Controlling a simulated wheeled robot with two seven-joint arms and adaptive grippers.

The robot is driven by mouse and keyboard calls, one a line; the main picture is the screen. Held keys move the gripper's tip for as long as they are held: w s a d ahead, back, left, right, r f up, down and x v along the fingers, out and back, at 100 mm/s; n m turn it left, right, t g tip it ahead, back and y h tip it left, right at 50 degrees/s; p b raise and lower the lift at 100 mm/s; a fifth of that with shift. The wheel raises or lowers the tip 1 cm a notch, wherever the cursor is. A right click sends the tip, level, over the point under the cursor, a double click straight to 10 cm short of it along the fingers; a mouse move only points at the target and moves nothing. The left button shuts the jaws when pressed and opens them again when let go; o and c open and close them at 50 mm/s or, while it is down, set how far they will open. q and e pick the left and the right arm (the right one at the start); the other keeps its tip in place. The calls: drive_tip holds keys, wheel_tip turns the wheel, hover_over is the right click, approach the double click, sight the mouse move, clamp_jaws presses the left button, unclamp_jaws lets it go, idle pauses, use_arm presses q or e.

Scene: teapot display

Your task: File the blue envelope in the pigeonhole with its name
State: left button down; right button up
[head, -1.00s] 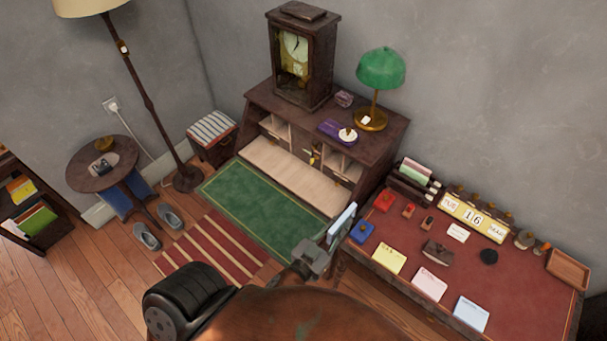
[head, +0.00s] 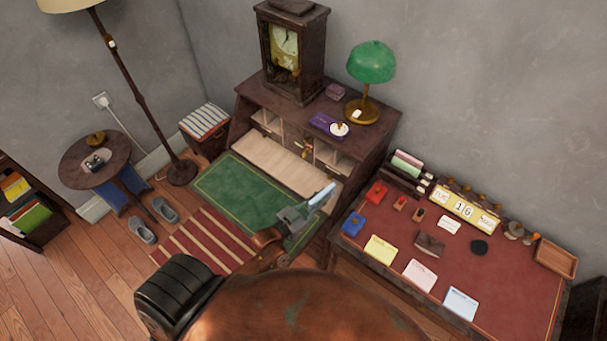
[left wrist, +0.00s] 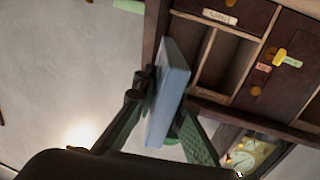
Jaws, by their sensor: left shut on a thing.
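My left gripper (head: 303,212) is shut on the blue envelope (head: 321,195) and holds it in the air before the right part of the writing desk (head: 370,135). In the left wrist view the envelope (left wrist: 170,92) stands nearly edge-on between the fingers (left wrist: 165,110). Beyond it there is an open pigeonhole (left wrist: 226,62) with a pale label (left wrist: 219,17), its writing too small to read. The envelope is apart from the opening in the head view. More pigeonholes (head: 267,122) show at the desk's left. My right gripper is not in view.
A purple box (head: 322,124), a green lamp (head: 371,62) and a clock (head: 287,50) stand on the desk top. A yellow-tagged key (left wrist: 283,57) sticks out beside the pigeonhole. The red-topped table (head: 400,235) at right holds cards and stamps. The lowered desk flap (head: 280,158) is clear.

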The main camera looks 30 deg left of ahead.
use_arm(q)
drive_tip(key=w+a+f+n+y, duration=0.25)
drive_tip(key=w+a, duration=0.35)
drive_tip(key=a, duration=0.6)
drive_tip(key=shift+m+t+y, duration=0.25)
drive_tip(key=shift+t+y, duration=0.05)
drive_tip(key=shift+y, duration=0.05)
drive_tip(key=shift+w+d, duration=0.25)
drive_tip(key=shift+w, duration=2)
drive_tip(key=shift+w+d, duration=0.25)
drive_tip(key=shift+w, duration=2.05)
drive_tip(key=shift+w+d, duration=0.25)
drive_tip(key=shift+w, duration=2)
drive_tip(key=c, duration=1.9)
unclamp_jaws()
drive_tip(key=s, duration=1.2)
drive_tip(key=shift+a, duration=0.45)
